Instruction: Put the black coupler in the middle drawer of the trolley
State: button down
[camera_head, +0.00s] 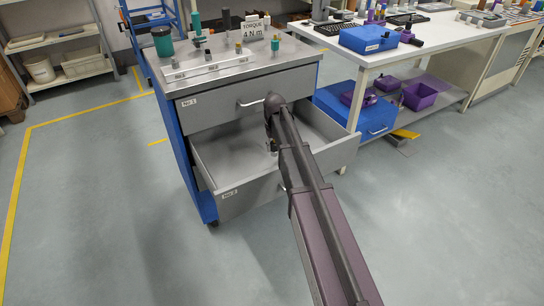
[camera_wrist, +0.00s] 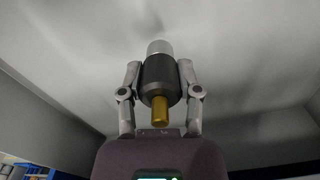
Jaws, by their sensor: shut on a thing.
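The black coupler (camera_wrist: 159,72) has a dark round body, a silver end and a brass stub. My gripper (camera_wrist: 160,68) is shut on it, with one finger on each side. In the head view the trolley (camera_head: 182,140) has its middle drawer (camera_head: 245,196) pulled open, and my arm reaches over that drawer. The gripper end (camera_head: 272,147) is small and partly hidden by my arm, low inside the drawer opening. The wrist view shows grey drawer surfaces around the coupler. I cannot tell whether the coupler touches the drawer floor.
The top drawer (camera_head: 225,106) is shut just above the open one. A white table (camera_head: 440,40) with a blue case (camera_head: 368,39) stands right. The visible drawer floor looks largely clear.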

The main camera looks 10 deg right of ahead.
aim_at(274, 162)
jog(key=shift+f+b, duration=1.9)
jog(key=shift+f, duration=0.15)
jog(key=shift+c, duration=1.5)
grip_release()
jog(key=shift+r, duration=0.2)
notch_tip(274, 162, up, 12)
jog(key=p, duration=1.2)
jog(key=shift+s, duration=0.15)
jog(key=s+a, duration=0.2)
jog(key=s, duration=2.3)
jog(key=shift+m, duration=0.4)
